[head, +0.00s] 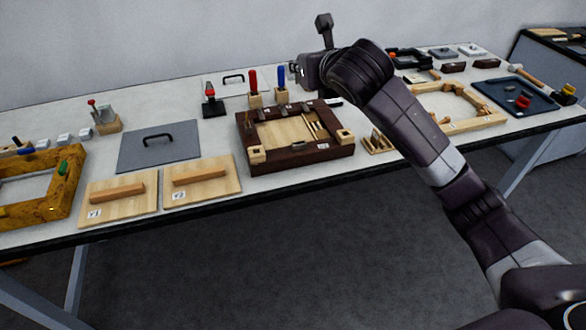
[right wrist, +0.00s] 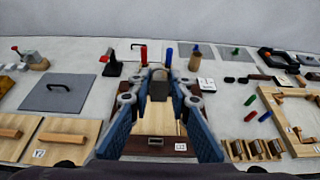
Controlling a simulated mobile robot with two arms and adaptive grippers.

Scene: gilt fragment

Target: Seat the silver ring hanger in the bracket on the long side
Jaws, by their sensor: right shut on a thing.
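The dark brown frame (head: 300,165) with a pale wood panel inside lies mid-table. Light wood blocks sit on its near side, one near the left corner (head: 257,155) and one near the right (head: 345,136). The frame also shows beyond my fingers in the right wrist view (right wrist: 155,152). My right gripper (right wrist: 158,88) is shut on a small grey thing between its fingertips. I cannot make out whether it is the silver ring hanger. In the head view this gripper (head: 298,72) is mostly hidden by my arm, above the table's back. My left gripper is out of view.
Red- and blue-handled tools (head: 253,82) stand behind the frame. A grey plate with a black handle (head: 158,148) and two wooden boards (head: 118,190) lie left. Slotted wood blocks (head: 377,143) and a pale frame (head: 478,122) lie right.

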